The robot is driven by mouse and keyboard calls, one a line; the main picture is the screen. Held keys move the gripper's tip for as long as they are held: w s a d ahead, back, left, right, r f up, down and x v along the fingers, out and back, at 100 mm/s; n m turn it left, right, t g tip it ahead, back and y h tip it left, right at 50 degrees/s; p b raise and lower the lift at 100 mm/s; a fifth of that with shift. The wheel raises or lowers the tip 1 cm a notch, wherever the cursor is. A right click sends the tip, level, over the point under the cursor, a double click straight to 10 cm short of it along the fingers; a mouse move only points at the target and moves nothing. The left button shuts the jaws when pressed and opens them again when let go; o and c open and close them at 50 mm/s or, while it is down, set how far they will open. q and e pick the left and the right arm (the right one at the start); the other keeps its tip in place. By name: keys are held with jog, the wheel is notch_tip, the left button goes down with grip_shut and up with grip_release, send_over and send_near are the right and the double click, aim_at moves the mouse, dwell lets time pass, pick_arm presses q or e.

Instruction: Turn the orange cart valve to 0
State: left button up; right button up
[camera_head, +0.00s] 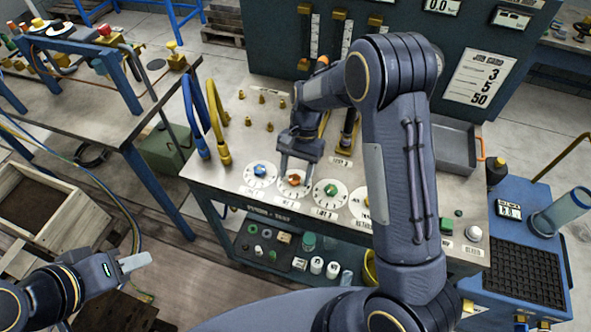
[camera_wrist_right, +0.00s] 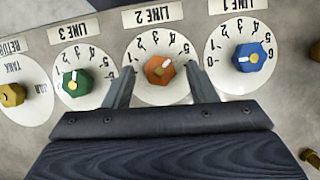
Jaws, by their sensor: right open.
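The orange valve knob (camera_head: 295,180) sits on a white LINE 2 dial on the bench panel. In the right wrist view the orange knob (camera_wrist_right: 160,70) has a white pointer aimed to the upper right, toward the higher numbers; the exact reading is unclear. My right gripper (camera_head: 296,168) is open at the dial. In the wrist view its fingertips (camera_wrist_right: 158,72) are on either side of the orange knob, with a visible gap on each side. My left gripper (camera_head: 136,263) is at lower left, away from the panel; its finger gap is not clear.
A blue knob (camera_wrist_right: 249,57) on LINE 1 and a green knob (camera_wrist_right: 76,83) on LINE 3 flank the orange one closely. A yellow knob (camera_wrist_right: 11,95) is beyond the green. Blue hoses (camera_head: 195,118) and yellow hoses (camera_head: 218,120) rise left of the dials.

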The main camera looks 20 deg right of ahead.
jog(key=shift+c, duration=0.3)
jog(key=c, duration=0.9)
